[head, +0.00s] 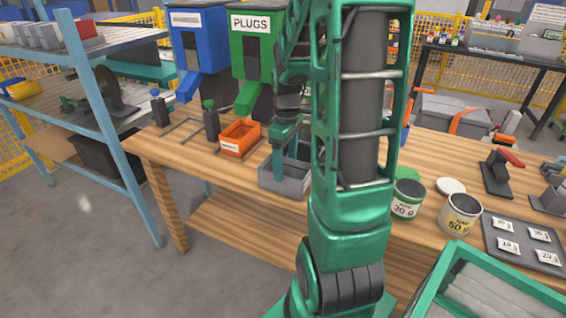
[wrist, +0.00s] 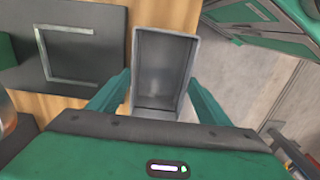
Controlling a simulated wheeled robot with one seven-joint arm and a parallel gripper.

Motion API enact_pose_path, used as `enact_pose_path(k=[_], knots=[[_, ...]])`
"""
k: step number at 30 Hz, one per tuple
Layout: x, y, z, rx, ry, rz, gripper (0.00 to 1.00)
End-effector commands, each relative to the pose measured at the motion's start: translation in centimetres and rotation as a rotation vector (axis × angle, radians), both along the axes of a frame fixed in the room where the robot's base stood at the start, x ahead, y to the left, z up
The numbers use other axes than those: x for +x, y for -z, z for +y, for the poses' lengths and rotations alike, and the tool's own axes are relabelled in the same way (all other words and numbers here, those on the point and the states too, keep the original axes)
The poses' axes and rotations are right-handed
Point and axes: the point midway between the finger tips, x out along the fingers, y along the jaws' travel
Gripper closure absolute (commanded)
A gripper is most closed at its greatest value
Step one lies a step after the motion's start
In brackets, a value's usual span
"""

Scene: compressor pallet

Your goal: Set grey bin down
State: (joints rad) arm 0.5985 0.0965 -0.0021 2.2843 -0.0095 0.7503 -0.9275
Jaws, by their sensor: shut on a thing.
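The grey bin (head: 284,178) is at the front edge of the wooden table in the head view, just left of my arm. It is an open-topped, empty box in the wrist view (wrist: 163,75). My gripper (head: 283,150) is shut on the bin, with its green fingers at the bin's two sides in the wrist view (wrist: 160,92). The bin looks about level. I cannot tell whether its underside touches the table top. My arm hides part of the table to the right of the bin.
An orange bin (head: 240,138) stands just left of the grey bin. A blue dispenser (head: 198,50) and a green PLUGS dispenser (head: 251,45) stand behind. Two tins, (head: 407,198) and (head: 461,214), are right of my arm. A square frame outline (head: 183,132) lies on the table's left part.

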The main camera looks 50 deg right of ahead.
Motion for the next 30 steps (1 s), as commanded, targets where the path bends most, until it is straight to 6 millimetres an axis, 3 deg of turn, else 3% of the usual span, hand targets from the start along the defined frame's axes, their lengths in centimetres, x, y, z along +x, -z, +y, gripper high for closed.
enact_pose_path(k=[4, 5, 7, 20, 30], knots=[[0.0, 0.2, 0.0, 0.000, 0.000, 0.000, 0.65], [0.0, 0.2, 0.0, 0.000, 0.000, 0.000, 0.26], [0.0, 0.2, 0.0, 0.000, 0.000, 0.000, 0.10], [0.1, -0.7, 0.0, -0.001, -0.001, -0.001, 0.10], [0.2, -6.9, 0.0, -0.003, -0.002, -0.004, 0.10]])
